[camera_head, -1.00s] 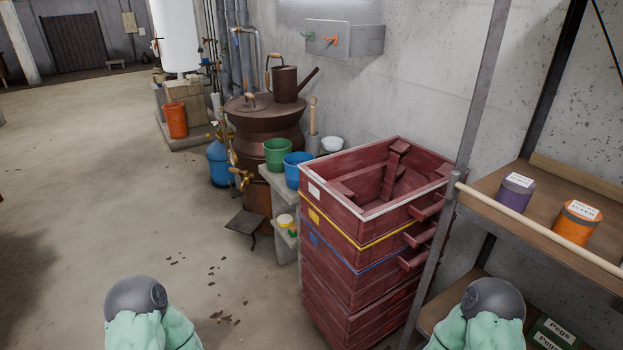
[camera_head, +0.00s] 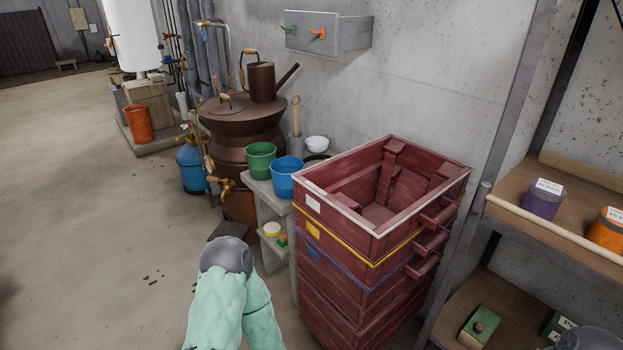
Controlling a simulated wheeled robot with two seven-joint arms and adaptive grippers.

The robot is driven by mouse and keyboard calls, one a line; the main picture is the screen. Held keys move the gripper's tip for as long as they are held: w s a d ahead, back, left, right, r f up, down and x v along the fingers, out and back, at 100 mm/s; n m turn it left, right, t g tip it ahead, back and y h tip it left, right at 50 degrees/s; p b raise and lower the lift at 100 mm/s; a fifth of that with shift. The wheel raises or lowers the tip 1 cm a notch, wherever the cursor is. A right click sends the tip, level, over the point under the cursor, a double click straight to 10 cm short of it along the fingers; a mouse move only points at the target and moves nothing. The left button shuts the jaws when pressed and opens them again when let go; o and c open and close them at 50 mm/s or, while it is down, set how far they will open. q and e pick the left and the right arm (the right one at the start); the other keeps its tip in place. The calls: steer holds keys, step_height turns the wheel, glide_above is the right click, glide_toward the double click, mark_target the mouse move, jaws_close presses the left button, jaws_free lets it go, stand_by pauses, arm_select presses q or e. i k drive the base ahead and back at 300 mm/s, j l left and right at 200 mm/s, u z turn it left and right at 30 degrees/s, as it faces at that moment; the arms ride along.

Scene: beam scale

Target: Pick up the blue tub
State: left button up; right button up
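The blue tub (camera_head: 285,178) stands on a grey stone ledge, directly right of a green tub (camera_head: 260,160) and just behind the left corner of a stack of dark red crates. Its upper part shows; it is upright, and nothing of mine touches it. My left arm, in a pale green sleeve with a grey round joint, rises from the bottom, in front of and below the tub. Only a grey piece of my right arm shows at the bottom right corner. Neither gripper's fingers can be seen.
The red crate stack (camera_head: 345,228) stands close to the tub on the right. A copper still (camera_head: 240,135) with a can on top is behind, and a white bowl (camera_head: 317,144) is nearby. Shelving (camera_head: 500,205) fills the right side. The floor at left is open.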

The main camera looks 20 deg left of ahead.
mark_target(282, 169)
steer(key=i+j+z, duration=0.1)
steer(key=j, duration=0.4)
steer(key=i+j+z, duration=0.1)
steer(key=j, duration=0.4)
steer(key=i+j+z, duration=0.15)
steer(key=j, duration=0.35)
steer(key=i+j+z, duration=0.1)
steer(key=j, duration=0.45)
steer(key=i+j+z, duration=0.1)
steer(key=j, duration=0.4)
steer(key=i, duration=0.05)
